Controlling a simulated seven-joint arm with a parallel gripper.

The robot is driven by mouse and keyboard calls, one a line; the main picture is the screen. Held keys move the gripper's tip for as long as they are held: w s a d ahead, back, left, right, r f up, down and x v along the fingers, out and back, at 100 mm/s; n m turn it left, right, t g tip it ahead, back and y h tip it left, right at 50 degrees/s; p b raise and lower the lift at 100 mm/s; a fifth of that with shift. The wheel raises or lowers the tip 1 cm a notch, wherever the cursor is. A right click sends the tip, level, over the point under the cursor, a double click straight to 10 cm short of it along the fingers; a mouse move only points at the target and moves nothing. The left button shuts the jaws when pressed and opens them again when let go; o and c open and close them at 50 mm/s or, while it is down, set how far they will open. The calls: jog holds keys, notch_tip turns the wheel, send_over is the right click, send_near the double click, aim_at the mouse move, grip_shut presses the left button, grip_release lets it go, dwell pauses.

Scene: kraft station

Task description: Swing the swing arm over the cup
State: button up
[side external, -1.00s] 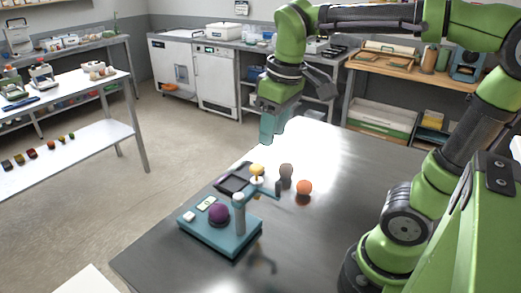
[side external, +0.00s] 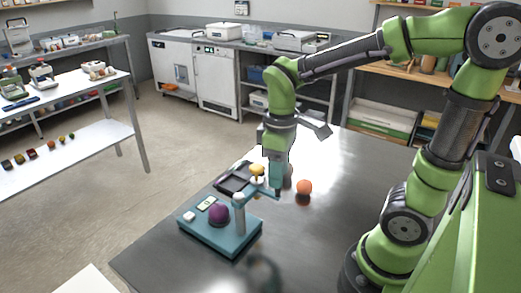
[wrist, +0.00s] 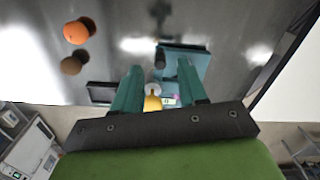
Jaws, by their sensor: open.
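A teal base (side external: 222,240) stands on the table with an upright grey post (side external: 239,212). The thin teal swing arm (side external: 260,194) reaches right from the post, off the base. A round purple piece (side external: 218,212) sits on the base left of the post; I cannot tell whether it is the cup. My gripper (side external: 277,190) is low at the arm's outer end, hiding the dark upright peg there. In the wrist view my open fingers (wrist: 160,66) straddle a dark peg (wrist: 160,55), with the teal base (wrist: 190,58) to the right. Contact cannot be told.
A yellow-topped piece (side external: 257,170) stands behind the swing arm, beside a dark tray (side external: 232,182). An orange ball (side external: 304,187) lies right of my gripper. A brown piece (wrist: 71,65) shows in the wrist view. The table's right side is clear.

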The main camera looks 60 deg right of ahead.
aim_at(258, 194)
jog(key=shift+f, duration=2.15)
jog(key=shift+c, duration=0.2)
grip_shut()
